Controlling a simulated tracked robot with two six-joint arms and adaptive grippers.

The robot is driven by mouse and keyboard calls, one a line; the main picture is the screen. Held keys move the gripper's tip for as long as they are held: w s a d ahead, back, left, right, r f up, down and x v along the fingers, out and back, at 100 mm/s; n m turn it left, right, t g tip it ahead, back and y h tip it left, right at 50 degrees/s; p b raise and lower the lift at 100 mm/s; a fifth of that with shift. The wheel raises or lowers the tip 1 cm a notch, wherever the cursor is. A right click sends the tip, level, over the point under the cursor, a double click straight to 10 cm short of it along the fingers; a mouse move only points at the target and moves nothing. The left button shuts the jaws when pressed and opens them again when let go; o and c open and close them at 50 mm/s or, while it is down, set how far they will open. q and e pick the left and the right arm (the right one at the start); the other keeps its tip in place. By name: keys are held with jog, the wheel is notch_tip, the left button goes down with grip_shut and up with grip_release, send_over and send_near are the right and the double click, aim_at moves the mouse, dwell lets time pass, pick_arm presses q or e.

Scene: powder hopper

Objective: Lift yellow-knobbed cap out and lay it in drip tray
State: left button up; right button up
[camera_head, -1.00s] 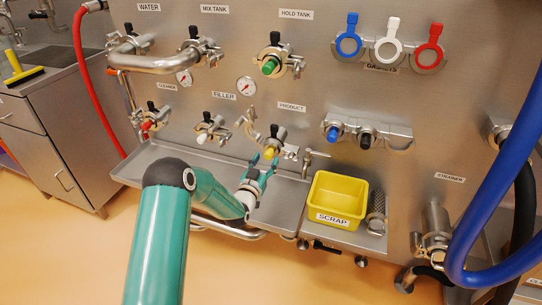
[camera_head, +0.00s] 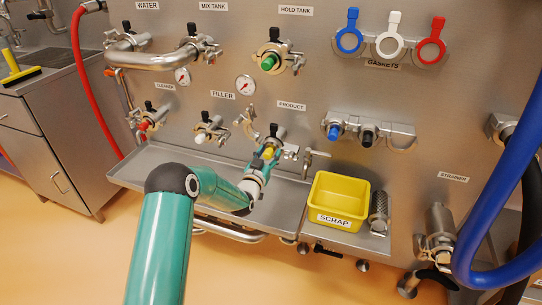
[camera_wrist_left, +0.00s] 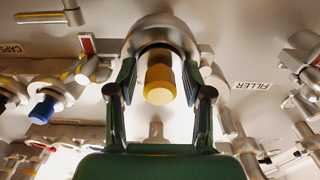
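The yellow-knobbed cap (camera_head: 269,153) sits in the PRODUCT port on the steel panel. In the left wrist view its yellow knob (camera_wrist_left: 158,84) points toward the camera, between my fingers. My left gripper (camera_head: 264,160) is at the port, with one finger on each side of the knob. The left wrist view shows the fingers (camera_wrist_left: 162,95) apart, with a gap on both sides of the knob. The drip tray (camera_head: 160,168) is the long steel tray below the ports; my left forearm hides part of it. My right gripper is not in view.
A yellow SCRAP bin (camera_head: 338,197) stands on a steel shelf right of the tray. Other capped ports with clamps, such as the green-knobbed one (camera_head: 268,62), surround the PRODUCT port. A blue hose (camera_head: 490,225) hangs at the right. The tray's left part is clear.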

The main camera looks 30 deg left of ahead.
aim_at(268, 150)
pick_arm(q)
jog(key=shift+c, duration=0.3)
jog(key=shift+r, duration=0.15)
jog(key=shift+s+r+p, duration=0.1)
jog(key=shift+r+p, duration=0.55)
jog(key=shift+r, duration=1.75)
jog(key=b+v, duration=0.3)
jog(key=v, duration=0.6)
jog(key=shift+r, duration=0.1)
